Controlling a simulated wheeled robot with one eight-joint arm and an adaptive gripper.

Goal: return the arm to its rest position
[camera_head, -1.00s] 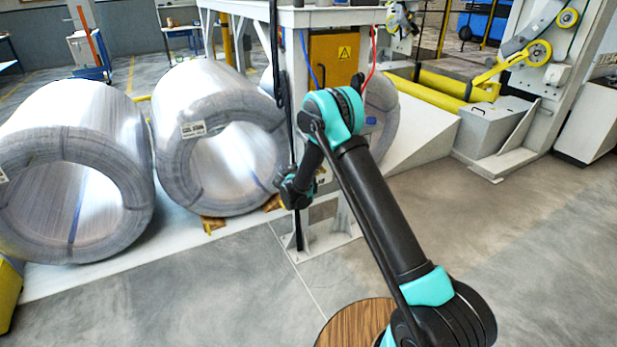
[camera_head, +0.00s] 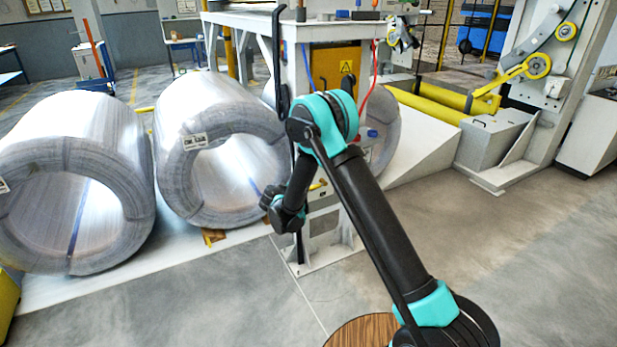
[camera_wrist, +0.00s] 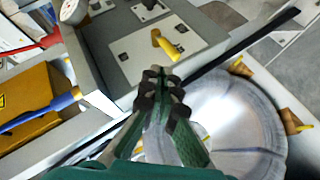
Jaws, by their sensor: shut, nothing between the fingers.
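In the wrist view my gripper (camera_wrist: 163,82) has its dark fingers together, with nothing between them. It is over a grey panel and a wire coil (camera_wrist: 235,115), with clear space around the fingertips. In the head view my bent arm, black and turquoise, stands in front of the work table (camera_head: 335,32). Its wrist end hangs at the lower left of the elbow, near the table's leg. The gripper's fingers cannot be made out there.
Two large wrapped coils (camera_head: 65,120) (camera_head: 200,110) lie at the left. A long black bar (camera_head: 280,55) stands upright close behind my arm and crosses the wrist view (camera_wrist: 255,38). A yellow box (camera_head: 338,68) sits under the table. Bare floor (camera_head: 480,250) is open at the right.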

